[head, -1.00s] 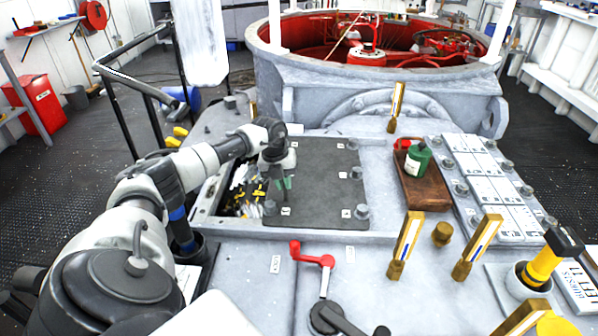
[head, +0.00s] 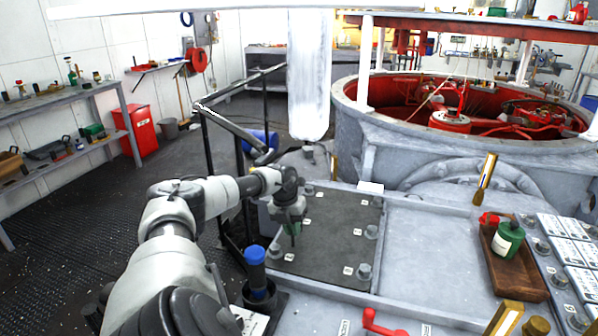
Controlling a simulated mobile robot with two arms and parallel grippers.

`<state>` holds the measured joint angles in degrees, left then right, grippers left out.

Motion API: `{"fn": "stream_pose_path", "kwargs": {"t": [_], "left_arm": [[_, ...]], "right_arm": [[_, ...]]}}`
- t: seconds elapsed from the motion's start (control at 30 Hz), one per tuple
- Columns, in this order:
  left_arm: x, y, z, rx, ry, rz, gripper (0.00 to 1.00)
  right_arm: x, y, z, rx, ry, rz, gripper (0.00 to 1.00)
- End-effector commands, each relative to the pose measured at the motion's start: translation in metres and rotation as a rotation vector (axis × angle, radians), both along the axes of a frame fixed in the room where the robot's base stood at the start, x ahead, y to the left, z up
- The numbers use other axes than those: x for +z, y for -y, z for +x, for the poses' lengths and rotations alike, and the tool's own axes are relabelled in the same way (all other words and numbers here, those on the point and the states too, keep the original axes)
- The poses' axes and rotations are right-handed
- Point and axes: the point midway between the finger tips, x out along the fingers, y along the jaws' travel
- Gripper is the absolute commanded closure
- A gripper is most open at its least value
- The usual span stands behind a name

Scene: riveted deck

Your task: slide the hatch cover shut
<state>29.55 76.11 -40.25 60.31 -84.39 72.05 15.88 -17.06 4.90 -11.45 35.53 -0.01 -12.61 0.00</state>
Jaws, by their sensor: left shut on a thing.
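The hatch cover (head: 335,232) is a flat dark grey plate lying on the pale deck, with bolts and small white labels near its edges. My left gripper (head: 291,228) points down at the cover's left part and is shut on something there. The held part looks like a grip on the cover, but the gripper mostly hides it. No open gap shows along the cover's visible edges. Its left edge is partly hidden by my left arm, so I cannot tell whether it touches the frame there. My right gripper is not in view.
A blue-topped cylinder (head: 255,270) stands left of the cover. A black railing (head: 208,165) and a white hanging column (head: 309,85) are behind. A wooden tray (head: 515,262) with a green bottle (head: 508,238) is at right. Bare deck (head: 425,240) lies between cover and tray.

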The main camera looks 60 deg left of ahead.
Motion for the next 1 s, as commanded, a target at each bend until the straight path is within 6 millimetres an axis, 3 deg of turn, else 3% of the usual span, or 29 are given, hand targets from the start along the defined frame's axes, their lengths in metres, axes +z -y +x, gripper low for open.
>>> {"fn": "stream_pose_path", "kwargs": {"t": [0.27,0.3,0.43,0.77,1.0], "left_arm": [[0.002,-0.005,-0.003,0.006,-0.005,0.01,1.0],[0.002,-0.005,-0.003,0.007,-0.005,0.01,0.81],[0.001,-0.004,-0.002,0.005,-0.004,0.008,0.62],[0.005,-0.003,-0.002,0.002,-0.002,0.005,0.62],[0.042,-0.01,-0.007,0.005,-0.001,0.007,0.62]], "right_arm": [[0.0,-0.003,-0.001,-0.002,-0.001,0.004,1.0],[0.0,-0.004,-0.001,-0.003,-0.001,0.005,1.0],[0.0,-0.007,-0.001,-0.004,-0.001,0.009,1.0],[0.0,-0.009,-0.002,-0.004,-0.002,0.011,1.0],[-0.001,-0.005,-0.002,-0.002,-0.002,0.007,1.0]]}}
